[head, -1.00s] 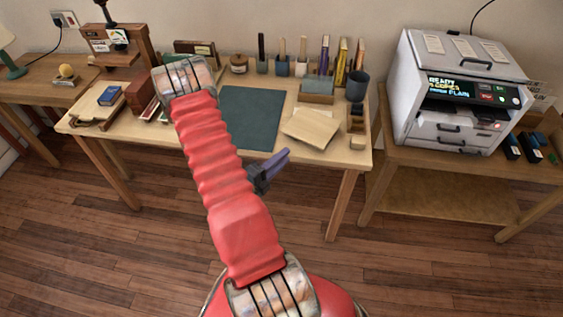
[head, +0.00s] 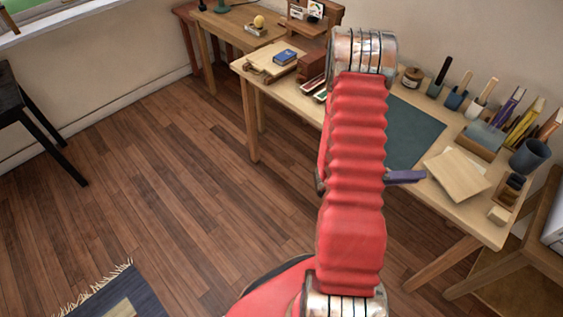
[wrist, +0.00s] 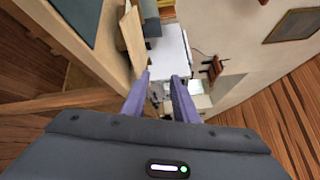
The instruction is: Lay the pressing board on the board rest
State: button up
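A light wooden board (head: 457,175), which looks like the pressing board, lies at the right of the workbench (head: 412,94), beside the dark green mat. I cannot single out the board rest for sure; a small pale block (head: 498,215) sits near the bench's front right corner. My gripper's purple fingers (head: 405,176) stick out from behind my red arm in the head view, off the bench's front edge by the look of it. In the wrist view my gripper (wrist: 161,76) is open and empty. The board (wrist: 131,38) shows there beyond the left finger.
The dark green mat (head: 415,133) is bare where visible. A tool row, a grey cup (head: 530,156) and a small wooden tray (head: 513,190) crowd the bench's right side. A dark stool (head: 28,112) stands left; floor between is clear.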

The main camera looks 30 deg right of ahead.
jog(key=w+a+r+m+t+y, duration=0.3)
jog(key=a+r+m, duration=0.5)
jog(key=a, duration=0.6)
jog(key=w+a+r+m+t+y, duration=0.4)
jog(key=a+m, duration=0.6)
jog(key=a, duration=0.5)
jog(key=w+a+r+m+t+y, duration=0.3)
jog(key=a+r+m+t+y, duration=0.4)
jog(key=a+r, duration=0.4)
jog(key=a+m+y, duration=0.1)
jog(key=a+m, duration=0.1)
jog(key=a, duration=0.2)
jog(key=shift+w+r+y, duration=0.35)
jog(key=shift+r+y, duration=0.05)
